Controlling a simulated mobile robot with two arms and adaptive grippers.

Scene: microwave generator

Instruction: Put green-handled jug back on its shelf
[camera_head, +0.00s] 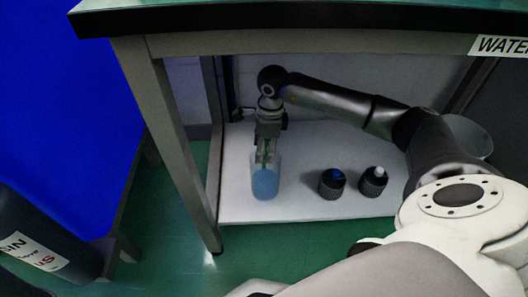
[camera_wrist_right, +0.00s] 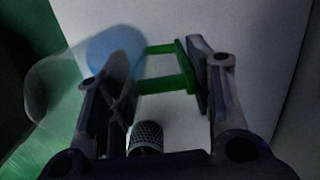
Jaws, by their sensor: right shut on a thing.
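The green-handled jug (camera_head: 265,183) is clear with blue liquid in it. It is upright over the left part of the white lower shelf (camera_head: 300,209) under the table; I cannot tell whether its base touches the shelf. My right gripper (camera_head: 267,148) points down at the jug from above. In the right wrist view its fingers (camera_wrist_right: 165,85) are around the green handle (camera_wrist_right: 168,84), shut on it, and the jug's clear body (camera_wrist_right: 85,85) extends to the left. The left finger partly hides the jug. My left gripper is not in view.
Two dark bottles, one with a blue top (camera_head: 332,184) and one with a pale top (camera_head: 373,182), stand on the shelf to the right of the jug. The tabletop (camera_head: 300,42) is above, and a table leg (camera_head: 168,140) stands at left. A dark labelled container (camera_head: 45,235) is at far left.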

